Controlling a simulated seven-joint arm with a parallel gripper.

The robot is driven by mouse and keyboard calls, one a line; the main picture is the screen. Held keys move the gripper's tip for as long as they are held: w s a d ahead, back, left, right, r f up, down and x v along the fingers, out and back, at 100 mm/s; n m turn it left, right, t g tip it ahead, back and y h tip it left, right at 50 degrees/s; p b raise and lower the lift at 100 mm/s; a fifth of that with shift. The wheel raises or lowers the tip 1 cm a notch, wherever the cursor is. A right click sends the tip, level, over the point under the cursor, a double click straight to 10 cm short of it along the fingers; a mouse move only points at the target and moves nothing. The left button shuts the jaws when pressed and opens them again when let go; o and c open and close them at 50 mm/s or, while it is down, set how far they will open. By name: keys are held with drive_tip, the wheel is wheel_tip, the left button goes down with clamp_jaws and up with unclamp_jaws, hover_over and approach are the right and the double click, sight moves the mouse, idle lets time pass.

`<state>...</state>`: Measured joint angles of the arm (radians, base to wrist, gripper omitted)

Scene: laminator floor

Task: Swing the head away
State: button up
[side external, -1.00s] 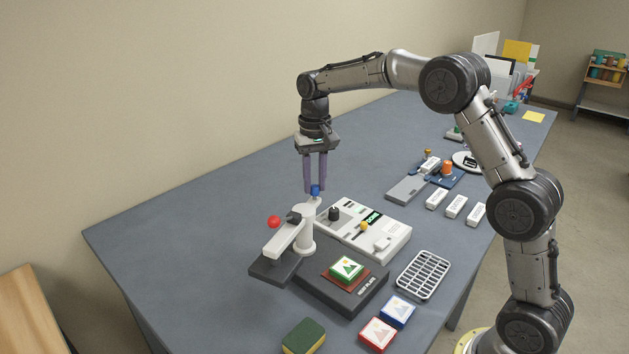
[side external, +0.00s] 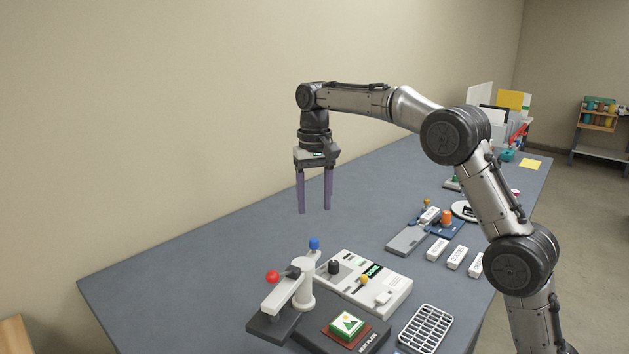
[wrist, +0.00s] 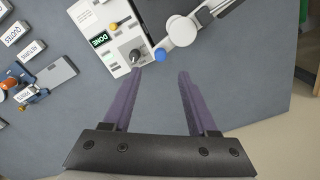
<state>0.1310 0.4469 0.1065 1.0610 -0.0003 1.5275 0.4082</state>
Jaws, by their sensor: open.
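The press head is a white bar (side external: 277,298) on a round white post (side external: 304,284), with a red ball (side external: 272,277) and a blue knob (side external: 314,243). The bar reaches over a dark pad beside the heat plate (side external: 370,341), not over the plate's card. On the plate a green-edged picture card (side external: 345,326) lies face up on a reddish square. My gripper (side external: 314,211) is open and empty, pointing down above the blue knob and clear of it. In the wrist view the blue knob (wrist: 160,54) shows just beyond the fingertips (wrist: 159,74).
A control box (side external: 366,284) with a dark knob, a yellow-tipped lever and a green "DONE" display stands next to the post. A wire rack (side external: 426,329) and several white labelled blocks (side external: 437,249) lie to the right. The table's left and back are clear.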

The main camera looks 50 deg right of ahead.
drive_tip(key=shift+r, duration=2.6)
drive_tip(key=s+a+r+t, duration=0.2)
drive_tip(key=s+a+r, duration=0.1)
drive_tip(key=s+r, duration=0.5)
drive_tip(key=s+a+n+t, duration=0.1)
drive_tip(key=s+a+n, duration=0.1)
drive_tip(key=s, duration=1)
drive_tip(key=s+a+f+n+t, duration=0.1)
drive_tip(key=s+f+n, duration=0.3)
drive_tip(key=s+f, duration=0.8)
wheel_tip(320, 180, down, 4)
drive_tip(key=shift+s+a+f+t, duration=0.2)
drive_tip(key=shift+f+t, duration=0.05)
drive_tip(key=shift+t, duration=0.55)
